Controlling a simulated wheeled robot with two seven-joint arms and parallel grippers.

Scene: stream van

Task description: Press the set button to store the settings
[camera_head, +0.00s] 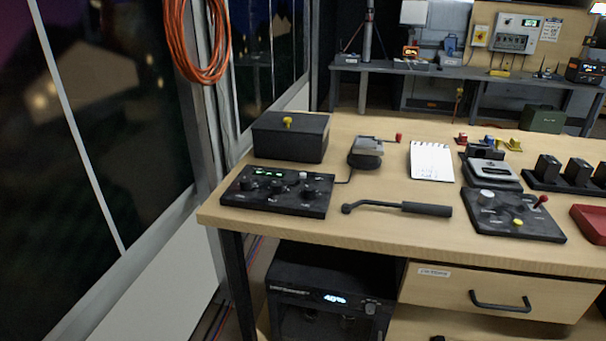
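A black control panel (278,205) lies at the left end of the wooden table. It has small lit green displays (268,172), several black knobs and one pale button (303,175) near its back edge. A second dark panel (510,232) lies at the right, with a pale round knob (487,195), a yellow button (518,222) and a red-tipped lever (541,200). The labels are too small to read, so I cannot tell which button is the set button. Neither of my grippers is in view.
A black box with a yellow knob (290,140) stands behind the left panel. A black-handled tool (400,208) lies between the panels. A notepad (431,162), a device with a red-tipped handle (367,150) and a red tray (590,222) are also on the wooden table (380,240).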

